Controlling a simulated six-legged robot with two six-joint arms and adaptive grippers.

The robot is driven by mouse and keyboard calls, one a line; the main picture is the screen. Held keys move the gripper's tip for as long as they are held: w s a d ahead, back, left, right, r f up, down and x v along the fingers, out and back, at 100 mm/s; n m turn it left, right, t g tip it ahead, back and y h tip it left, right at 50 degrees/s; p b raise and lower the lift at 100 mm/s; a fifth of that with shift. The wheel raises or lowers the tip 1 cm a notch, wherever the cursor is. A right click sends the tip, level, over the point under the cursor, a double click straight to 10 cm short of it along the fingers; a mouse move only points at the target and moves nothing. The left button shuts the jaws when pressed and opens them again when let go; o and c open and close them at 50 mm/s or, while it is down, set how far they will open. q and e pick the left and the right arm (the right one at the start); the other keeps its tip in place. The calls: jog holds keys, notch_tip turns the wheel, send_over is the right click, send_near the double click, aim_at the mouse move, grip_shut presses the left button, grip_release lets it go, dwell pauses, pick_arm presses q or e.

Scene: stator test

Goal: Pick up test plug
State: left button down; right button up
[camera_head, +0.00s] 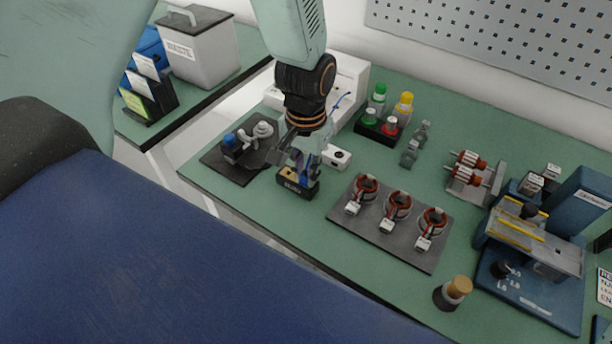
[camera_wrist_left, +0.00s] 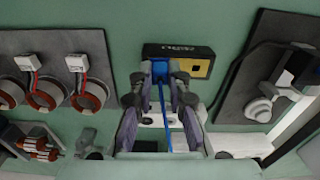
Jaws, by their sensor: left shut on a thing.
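My left gripper (camera_head: 298,168) comes down from above at the left part of the green bench. In the left wrist view the gripper (camera_wrist_left: 160,85) is shut on the blue test plug (camera_wrist_left: 159,70), which sits between the fingertips. A blue cable (camera_wrist_left: 164,115) runs from the plug back between the fingers. The plug is at the edge of a small black holder (camera_head: 297,189) with a yellow top. The holder also shows in the left wrist view (camera_wrist_left: 207,54). Whether the plug still sits in the holder is hidden. My right gripper is not in view.
A dark plate (camera_head: 395,246) with several copper-wound stators lies to the right. A dark fixture (camera_head: 225,163) stands close on the left. A white box (camera_head: 351,82) stands behind the gripper. Green and yellow bottles (camera_head: 404,104) stand behind. The front bench edge is near.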

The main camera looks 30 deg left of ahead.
aim_at(306, 172)
pick_arm(q)
notch_tip(306, 172, up, 9)
jog(key=shift+p, duration=0.75)
jog(key=shift+r, duration=0.45)
jog(key=shift+p, duration=0.55)
